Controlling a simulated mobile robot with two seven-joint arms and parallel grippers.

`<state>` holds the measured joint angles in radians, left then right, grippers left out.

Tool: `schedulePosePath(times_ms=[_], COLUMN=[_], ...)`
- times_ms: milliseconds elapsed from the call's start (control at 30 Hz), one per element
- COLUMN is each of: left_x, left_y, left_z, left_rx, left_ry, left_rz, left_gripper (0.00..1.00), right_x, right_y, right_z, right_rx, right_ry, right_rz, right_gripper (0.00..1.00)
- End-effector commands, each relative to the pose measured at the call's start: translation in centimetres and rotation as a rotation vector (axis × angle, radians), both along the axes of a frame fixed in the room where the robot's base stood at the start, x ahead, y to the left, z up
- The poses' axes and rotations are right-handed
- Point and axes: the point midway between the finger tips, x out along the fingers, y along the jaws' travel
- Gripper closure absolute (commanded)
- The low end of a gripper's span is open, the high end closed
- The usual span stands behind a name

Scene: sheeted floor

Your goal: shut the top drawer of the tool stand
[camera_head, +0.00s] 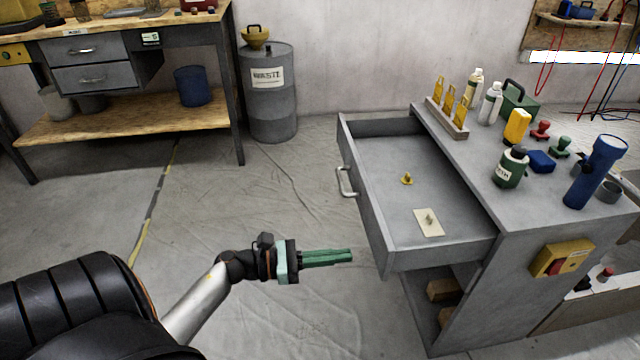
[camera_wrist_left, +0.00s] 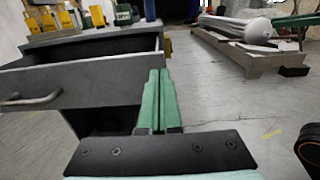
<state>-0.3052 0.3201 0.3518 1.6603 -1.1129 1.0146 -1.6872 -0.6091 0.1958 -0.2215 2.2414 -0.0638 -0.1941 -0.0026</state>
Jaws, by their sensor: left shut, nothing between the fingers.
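The grey tool stand (camera_head: 560,222) is at the right of the head view. Its top drawer (camera_head: 378,228) is pulled out to the left, with a metal handle (camera_head: 346,182) on its front. A small yellow piece (camera_head: 407,179) and a pale card (camera_head: 428,222) lie inside it. My left gripper (camera_head: 350,255) has green fingers, shut and empty. It is in front of the near end of the drawer front, apart from it in the head view. The left wrist view shows the drawer front (camera_wrist_left: 85,85) and its handle (camera_wrist_left: 30,99) left of the fingers (camera_wrist_left: 158,75). My right gripper is not in view.
Bottles, yellow pieces in a rack (camera_head: 447,118), a blue flashlight (camera_head: 596,170) and other items stand on the top. A yellow switch box (camera_head: 562,259) is on the stand's near side. A drum (camera_head: 268,92) and workbench (camera_head: 130,115) are behind. Floor left of the drawer is clear.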

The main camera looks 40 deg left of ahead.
Motion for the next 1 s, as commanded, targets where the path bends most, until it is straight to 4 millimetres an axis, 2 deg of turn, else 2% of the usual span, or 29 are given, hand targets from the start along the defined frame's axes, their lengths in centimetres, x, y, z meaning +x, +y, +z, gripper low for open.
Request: schedulePosePath(times_ms=[200,400,1000], left_x=[3.4,5.1,5.8], left_y=[-2.9,-4.3,-5.0], left_z=[0.1,0.0,-0.1], left_rx=[-0.003,-0.003,-0.002], left_ry=[-0.002,0.0,0.001], left_rz=[0.001,0.002,0.0], left_gripper=[1.0,1.0,1.0], right_x=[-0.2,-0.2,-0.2], right_y=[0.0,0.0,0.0], right_z=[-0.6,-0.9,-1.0], right_rx=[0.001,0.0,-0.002], right_ry=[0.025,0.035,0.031], right_rz=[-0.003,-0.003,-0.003], right_gripper=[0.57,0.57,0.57])
